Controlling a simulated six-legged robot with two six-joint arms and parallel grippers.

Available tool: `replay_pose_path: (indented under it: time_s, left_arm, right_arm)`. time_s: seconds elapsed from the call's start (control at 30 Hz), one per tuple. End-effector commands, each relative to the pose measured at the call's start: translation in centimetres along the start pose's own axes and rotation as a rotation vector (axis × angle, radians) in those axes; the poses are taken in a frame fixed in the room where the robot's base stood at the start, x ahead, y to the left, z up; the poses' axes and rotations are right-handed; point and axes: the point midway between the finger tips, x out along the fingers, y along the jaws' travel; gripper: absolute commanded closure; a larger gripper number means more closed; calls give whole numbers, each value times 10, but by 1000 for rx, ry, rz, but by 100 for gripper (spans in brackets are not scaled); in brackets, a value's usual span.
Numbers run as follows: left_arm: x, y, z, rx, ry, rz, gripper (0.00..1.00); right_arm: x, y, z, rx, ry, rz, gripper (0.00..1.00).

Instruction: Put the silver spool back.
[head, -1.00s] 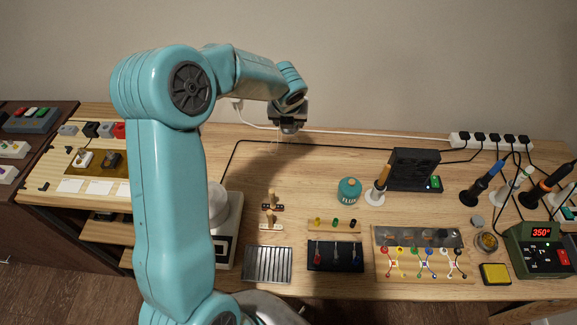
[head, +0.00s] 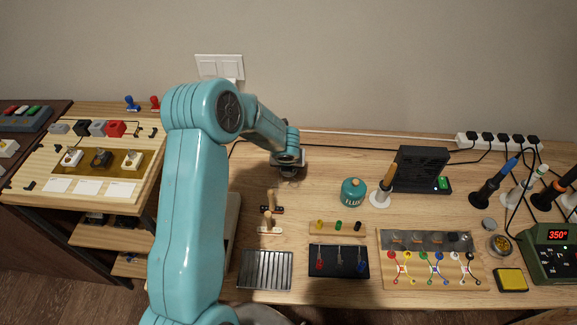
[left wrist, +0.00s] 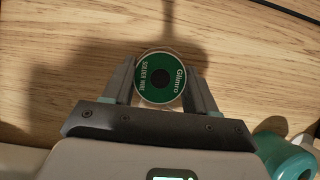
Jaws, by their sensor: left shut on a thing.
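A round spool (left wrist: 161,78) with a green solder wire label lies face up between the fingers of my left gripper (left wrist: 161,88) in the left wrist view. The fingers are shut on its two sides. In the head view my left gripper (head: 289,172) is low over the back of the wooden bench; the spool cannot be made out there. Two small stands with upright wooden pegs, the rear one (head: 271,208) and the front one (head: 269,226), are in front of the gripper. No spool shows on either peg. My right gripper is not in view.
A black fan box (head: 420,168) is further right. A ribbed metal tray (head: 265,269) lies at the front. The bench between gripper and jar is clear.

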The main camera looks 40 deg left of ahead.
Motion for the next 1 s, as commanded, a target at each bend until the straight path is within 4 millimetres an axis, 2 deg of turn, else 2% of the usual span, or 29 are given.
replay_pose_path:
  time_s: [0.3, 0.33, 0.4, 0.77, 0.87, 1.0]
  left_arm:
    - [3, 0, -1, 0, -1, 0, 100]
    - [3, 0, -1, 0, -1, 0, 39]
    - [2, 0, 0, 0, -1, 0, 17]
    - [-4, 0, 2, 0, -1, 0, 17]
    - [-18, 0, 2, 0, -3, 0, 17]
    - [-52, 0, 3, 0, -5, -2, 17]
  right_arm:
    - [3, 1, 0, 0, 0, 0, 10]
    - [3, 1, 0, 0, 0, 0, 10]
    - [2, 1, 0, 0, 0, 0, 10]
    - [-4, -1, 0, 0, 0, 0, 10]
    - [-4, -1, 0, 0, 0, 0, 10]
    - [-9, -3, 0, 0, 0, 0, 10]
